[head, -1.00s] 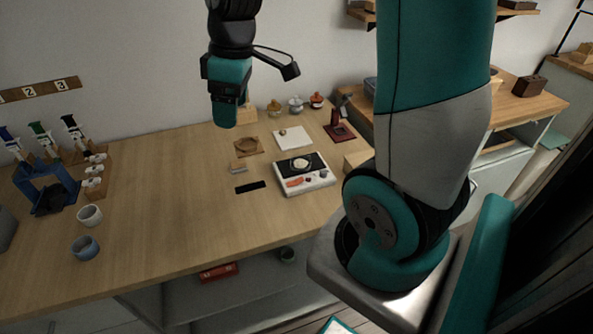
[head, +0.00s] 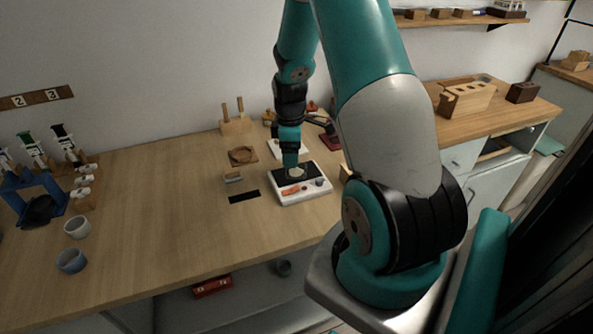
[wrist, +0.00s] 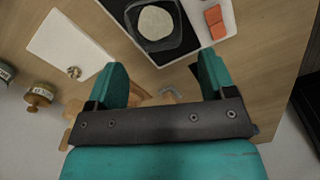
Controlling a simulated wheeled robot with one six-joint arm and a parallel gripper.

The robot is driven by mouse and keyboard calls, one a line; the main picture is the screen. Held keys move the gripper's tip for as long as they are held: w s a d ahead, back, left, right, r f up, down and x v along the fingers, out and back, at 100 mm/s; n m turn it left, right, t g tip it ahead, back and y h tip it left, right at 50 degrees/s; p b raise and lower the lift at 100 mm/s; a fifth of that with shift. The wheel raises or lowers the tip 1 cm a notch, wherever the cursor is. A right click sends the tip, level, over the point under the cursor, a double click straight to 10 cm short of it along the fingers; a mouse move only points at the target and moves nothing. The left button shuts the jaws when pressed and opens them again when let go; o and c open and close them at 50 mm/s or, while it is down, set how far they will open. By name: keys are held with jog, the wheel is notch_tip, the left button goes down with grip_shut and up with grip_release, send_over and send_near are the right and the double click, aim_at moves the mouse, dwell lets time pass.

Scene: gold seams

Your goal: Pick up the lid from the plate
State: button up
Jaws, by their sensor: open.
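A white box-shaped plate with a dark top (head: 318,191) stands on the table and also shows in the wrist view (wrist: 228,30). On its dark top is a pale round piece (wrist: 156,23), in or under a clear squarish cover; it shows beside my fingertips in the head view (head: 297,174). I cannot tell for sure which part is the lid. My gripper (head: 290,170) is above the plate's back part. In the wrist view my gripper (wrist: 162,75) is open and empty, and the pale piece lies beyond its fingertips, not between them.
A white square tile (wrist: 68,45) with a small knob-like thing on it lies beside the plate. Small lidded jars (wrist: 38,95) stand behind. The table's middle left is clear.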

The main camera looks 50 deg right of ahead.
aim_at(292, 172)
jog(key=shift+d+f+p, duration=0.15)
jog(key=shift+f+p, duration=0.4)
jog(key=shift+f, duration=2.25)
jog(key=c, duration=0.7)
jog(key=shift+r, duration=0.1)
jog(key=shift+c, duration=0.2)
